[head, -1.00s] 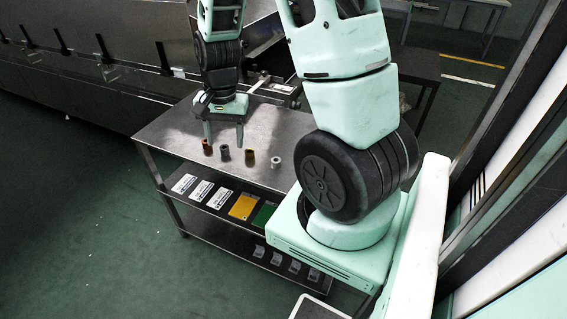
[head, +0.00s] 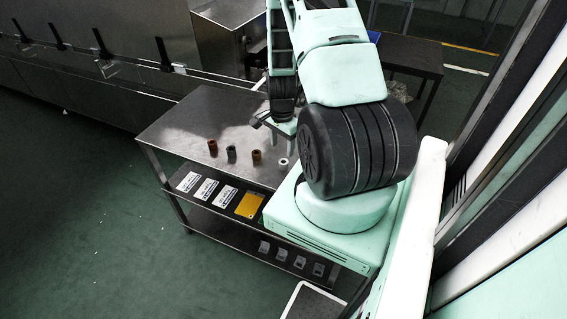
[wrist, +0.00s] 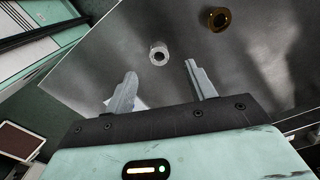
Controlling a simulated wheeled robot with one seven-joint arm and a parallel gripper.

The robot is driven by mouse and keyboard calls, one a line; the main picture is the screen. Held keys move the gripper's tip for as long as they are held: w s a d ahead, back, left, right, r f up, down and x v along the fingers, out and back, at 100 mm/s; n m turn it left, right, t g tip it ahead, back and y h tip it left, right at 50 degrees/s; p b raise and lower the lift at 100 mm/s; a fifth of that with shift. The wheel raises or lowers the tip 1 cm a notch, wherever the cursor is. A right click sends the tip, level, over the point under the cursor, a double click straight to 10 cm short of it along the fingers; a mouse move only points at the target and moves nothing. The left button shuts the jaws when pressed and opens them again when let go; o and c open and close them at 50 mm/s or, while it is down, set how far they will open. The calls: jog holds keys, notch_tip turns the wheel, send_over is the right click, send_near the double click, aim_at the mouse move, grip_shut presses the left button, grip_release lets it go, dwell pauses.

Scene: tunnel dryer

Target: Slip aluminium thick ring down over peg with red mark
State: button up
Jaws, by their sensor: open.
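The aluminium thick ring (head: 283,163), a short pale cylinder with a hole, stands on the metal table near its front right. The wrist view shows the same ring (wrist: 159,47) from above, just beyond and between the two fingertips. My gripper (wrist: 160,70) is open and empty, its fingers on either side of the line to the ring, not visibly touching it. In the head view, my arm partly hides the gripper above the table's right part. I cannot make out any peg with a red mark.
A brass-coloured ring (head: 256,158), a dark grey one (head: 231,154) and a reddish one (head: 212,148) stand in a row left of the aluminium ring. The brass ring also shows in the wrist view (wrist: 219,19). The table top (head: 185,125) is clear at the left. Cards lie on the shelf below.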

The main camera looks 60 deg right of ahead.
aim_at(283, 160)
jog(key=shift+s+d+f+p, duration=0.1)
jog(key=shift+f+p, duration=0.5)
jog(key=shift+f, duration=1.35)
jog(key=shift+s+f+p, duration=0.1)
jog(key=shift+f+p, duration=0.45)
jog(key=shift+f, duration=1.35)
jog(key=c, duration=1)
